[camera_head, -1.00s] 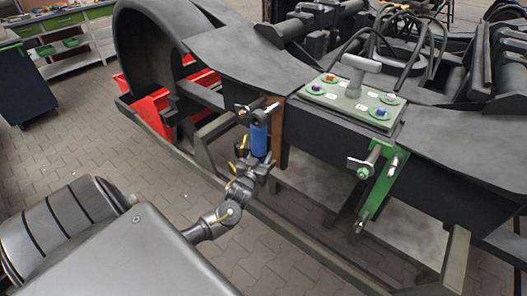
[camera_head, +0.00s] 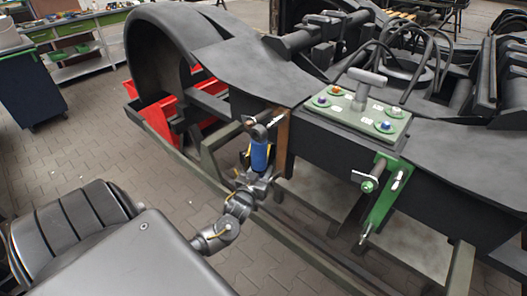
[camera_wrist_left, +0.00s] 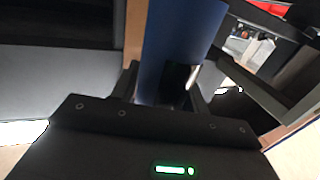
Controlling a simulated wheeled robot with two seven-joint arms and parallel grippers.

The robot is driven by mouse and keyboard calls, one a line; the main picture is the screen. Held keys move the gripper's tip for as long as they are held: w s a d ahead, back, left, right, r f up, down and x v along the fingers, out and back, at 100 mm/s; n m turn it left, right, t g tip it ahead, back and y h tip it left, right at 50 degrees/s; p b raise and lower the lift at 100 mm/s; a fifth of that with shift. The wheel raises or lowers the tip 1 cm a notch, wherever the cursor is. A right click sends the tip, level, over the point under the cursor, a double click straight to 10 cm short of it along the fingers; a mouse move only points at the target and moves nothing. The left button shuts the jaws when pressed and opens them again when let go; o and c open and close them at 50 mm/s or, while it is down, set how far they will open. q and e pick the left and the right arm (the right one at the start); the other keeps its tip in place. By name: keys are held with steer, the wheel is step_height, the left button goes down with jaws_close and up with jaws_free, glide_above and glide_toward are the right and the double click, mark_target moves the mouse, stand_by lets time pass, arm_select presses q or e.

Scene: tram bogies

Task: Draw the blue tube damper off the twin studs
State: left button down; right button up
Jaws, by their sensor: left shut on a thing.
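The blue tube damper (camera_head: 260,156) stands nearly upright beside the brown post (camera_head: 284,145) on the bogie's side frame. My left gripper (camera_head: 257,168) is shut on its lower part. In the left wrist view the blue tube (camera_wrist_left: 180,45) rises between the fingers (camera_wrist_left: 165,88). The dark upper eye of the damper (camera_head: 260,132) is close to a steel stud (camera_head: 276,118) at the post. I cannot tell whether the eye is still around it. The lower eye and lower stud are hidden by my gripper. My right gripper is not in view.
To the right, a green bracket (camera_head: 385,200) with a protruding pin hangs on the frame. A green plate (camera_head: 358,116) with a grey T-handle and coloured knobs lies above it. Red bins (camera_head: 160,118) stand behind at left. Frame rails run below the damper.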

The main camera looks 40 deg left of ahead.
arm_select(q)
steer(key=shift+s+r+p, duration=0.15)
steer(key=shift+s+p, duration=0.35)
steer(key=shift+s, duration=0.85)
steer(key=s+p, duration=0.1)
steer(key=s, duration=0.2)
steer(key=shift+s+p, duration=0.4)
